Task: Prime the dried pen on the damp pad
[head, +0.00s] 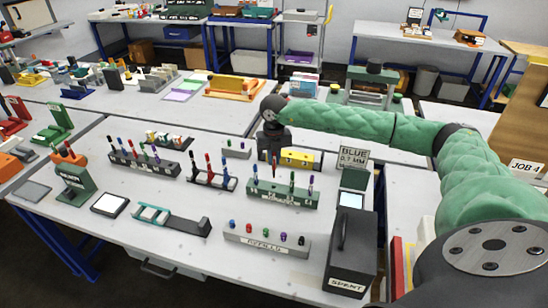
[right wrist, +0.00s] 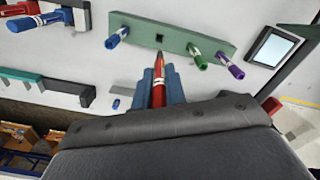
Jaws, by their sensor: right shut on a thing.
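My right gripper (head: 273,152) is shut on a red pen (head: 274,168), above the back of the green pen rack (head: 283,196). In the right wrist view the red pen (right wrist: 158,88) stands between the blue fingers (right wrist: 159,92), its narrow end towards the rack (right wrist: 180,40). The rack shows one empty square hole, with a blue, a green and a purple pen beside it. A white pad in a black frame (head: 110,204) lies at the left; a flat grey pad (head: 33,192) lies farther left. I cannot tell which is damp. My left gripper is out of view.
A grey rack of short coloured caps or pens (head: 266,245) stands in front. A black box marked SPENT (head: 351,262) and a BLUE sign (head: 354,158) stand right. Dark pen racks (head: 143,162) and a teal-and-black holder (head: 172,219) are left.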

